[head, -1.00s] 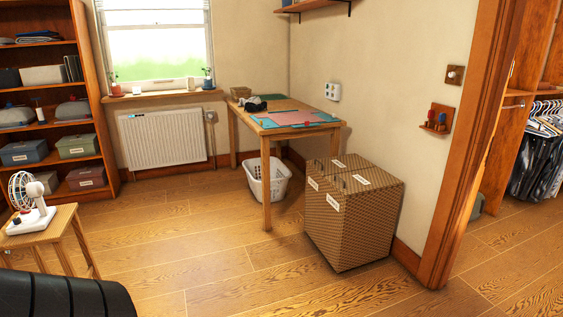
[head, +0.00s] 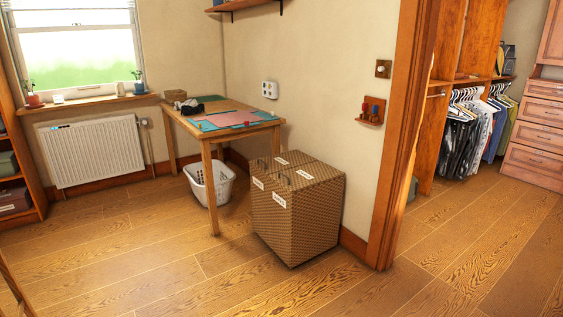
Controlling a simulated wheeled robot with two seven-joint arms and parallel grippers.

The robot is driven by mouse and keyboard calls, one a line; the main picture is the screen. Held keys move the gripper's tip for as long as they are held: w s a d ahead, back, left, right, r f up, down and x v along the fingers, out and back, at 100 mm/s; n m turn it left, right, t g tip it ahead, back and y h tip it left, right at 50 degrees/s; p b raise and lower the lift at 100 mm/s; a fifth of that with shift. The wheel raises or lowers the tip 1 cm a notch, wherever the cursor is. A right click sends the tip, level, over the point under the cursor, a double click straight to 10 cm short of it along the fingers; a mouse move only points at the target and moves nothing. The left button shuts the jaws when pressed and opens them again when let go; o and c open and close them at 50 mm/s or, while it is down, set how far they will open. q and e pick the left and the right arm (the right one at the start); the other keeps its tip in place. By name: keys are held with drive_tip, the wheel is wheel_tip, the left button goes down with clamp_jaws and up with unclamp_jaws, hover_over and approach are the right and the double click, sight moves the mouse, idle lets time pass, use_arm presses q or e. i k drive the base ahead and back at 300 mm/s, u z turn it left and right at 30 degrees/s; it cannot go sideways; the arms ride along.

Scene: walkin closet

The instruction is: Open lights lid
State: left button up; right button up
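A large brown woven laundry hamper (head: 295,212) stands on the wood floor against the wall, right of the table. Its top has two lids side by side, and both lie shut. The left lid (head: 273,177) and the right lid (head: 305,165) each carry a white label on top. Dark handles show on the lids. More white labels sit on the left face near the top edge. The label text is too small to read. Neither of my grippers is in view.
A wooden table (head: 206,136) with cutting mats stands left of the hamper, with a white laundry basket (head: 209,184) under it. A wooden door frame (head: 398,150) rises to the right, opening onto hanging clothes (head: 475,135). The floor (head: 190,280) in front is clear.

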sight(276, 163)
drive_tip(key=u, duration=0.1)
drive_tip(key=i, duration=0.3)
drive_tip(key=u, duration=0.6)
drive_tip(key=i, duration=2.55)
drive_tip(key=z, duration=0.4)
drive_tip(key=i, duration=1.4)
drive_tip(key=z, duration=0.4)
